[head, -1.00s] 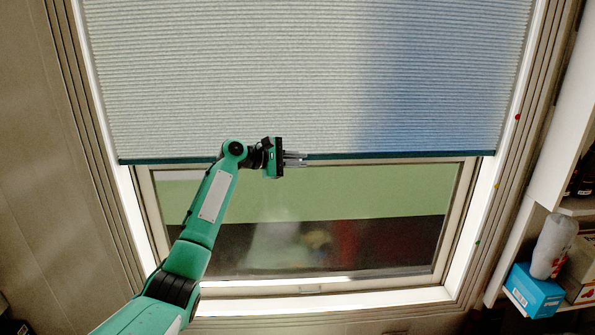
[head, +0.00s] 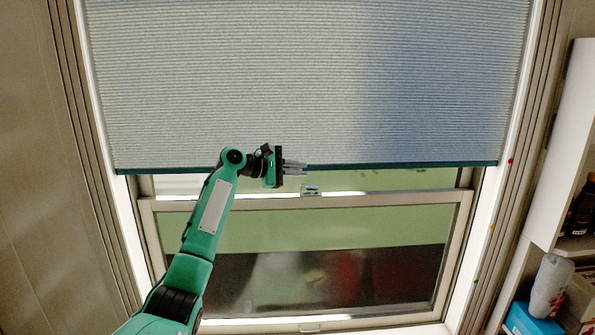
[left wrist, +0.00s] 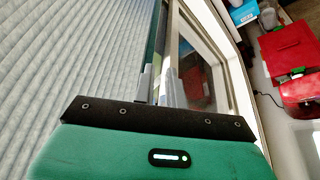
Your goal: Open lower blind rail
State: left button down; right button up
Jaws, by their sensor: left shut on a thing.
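A pale pleated blind (head: 240,80) hangs over the upper part of the window. Its lower rail (head: 420,165) is a thin dark teal bar across the blind's bottom edge, roughly level. My left gripper (head: 296,167) is shut on the rail a little left of its middle. In the left wrist view the two grey fingers (left wrist: 156,86) lie on either side of the teal rail (left wrist: 159,45), with the pleated blind (left wrist: 70,60) to the left. The exact contact is partly hidden by the gripper body. My right gripper is not in view.
Below the rail is a window sash (head: 390,198) with a small latch (head: 311,190). Red, yellow and green dots mark the right window frame (head: 492,227). At right, shelves (head: 565,150) hold bottles, a blue box (head: 527,321) and a pale bottle (head: 550,285).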

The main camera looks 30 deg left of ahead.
pick_arm(q)
jog(key=c, duration=1.6)
grip_release()
jog(key=shift+o, duration=0.2)
jog(key=shift+s, duration=0.1)
jog(key=shift+s+a, duration=0.15)
jog(key=b+v, duration=0.6)
jog(key=v, duration=0.7)
jog(key=shift+s, duration=0.1)
